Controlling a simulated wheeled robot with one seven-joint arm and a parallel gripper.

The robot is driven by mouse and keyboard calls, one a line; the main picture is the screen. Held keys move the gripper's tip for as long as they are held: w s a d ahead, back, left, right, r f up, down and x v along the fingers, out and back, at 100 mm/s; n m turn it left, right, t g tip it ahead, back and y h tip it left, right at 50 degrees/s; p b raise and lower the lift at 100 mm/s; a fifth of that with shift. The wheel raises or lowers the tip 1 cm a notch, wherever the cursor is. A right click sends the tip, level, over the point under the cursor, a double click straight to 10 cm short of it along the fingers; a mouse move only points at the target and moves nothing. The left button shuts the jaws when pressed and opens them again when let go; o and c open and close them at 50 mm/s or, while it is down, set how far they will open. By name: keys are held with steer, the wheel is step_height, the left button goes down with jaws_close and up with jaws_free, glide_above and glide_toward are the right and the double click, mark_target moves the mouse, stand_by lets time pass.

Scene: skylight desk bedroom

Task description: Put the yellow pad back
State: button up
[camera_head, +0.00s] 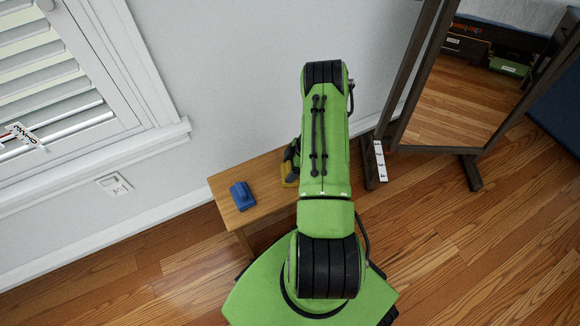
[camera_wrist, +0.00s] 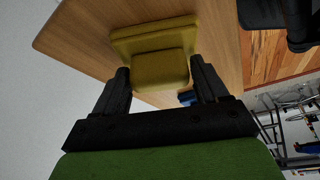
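The yellow pad (camera_wrist: 152,40) has a wide base and a smaller raised block. In the wrist view it is at the top centre, over the small wooden table. In the head view only part of the yellow pad (camera_head: 290,172) shows beside my arm. My gripper (camera_wrist: 159,72) has its two dark fingers apart, one on each side of the raised block, close to it. I cannot tell whether they touch or grip it, or whether the pad rests on the table. In the head view my gripper (camera_head: 292,153) is mostly hidden by my arm.
The wooden table (camera_head: 215,188) stands against the wall. A blue pad (camera_head: 242,195) lies on its left part, and a bit of it shows in the wrist view (camera_wrist: 187,98). A framed standing mirror (camera_head: 455,100) is right of the table.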

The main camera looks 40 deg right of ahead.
steer(key=o, duration=0.3)
steer(key=p+v, duration=0.4)
steer(key=v, duration=0.8)
steer(key=w+a+r+m+h, duration=0.1)
steer(key=a+r, duration=0.4)
steer(key=r, duration=0.3)
steer(key=w+a+r+m, duration=0.1)
steer(key=a+r+m, duration=0.1)
steer(key=a+r, duration=0.5)
steer(key=w+a+r+m+h, duration=0.1)
steer(key=a+r, duration=0.3)
steer(key=r, duration=0.6)
steer(key=s+a+r+m+t, duration=0.1)
steer(key=s+a+r+m, duration=0.2)
steer(key=s, duration=0.5)
steer(key=s+a+r+m+t+h, duration=0.1)
steer(key=s+a+r+m, duration=0.2)
steer(key=s+a+r, duration=0.3)
steer(key=shift+s+a+r+t+h, duration=0.15)
steer(key=shift+s+a+t+h, duration=0.2)
steer(key=shift+s+a, duration=0.55)
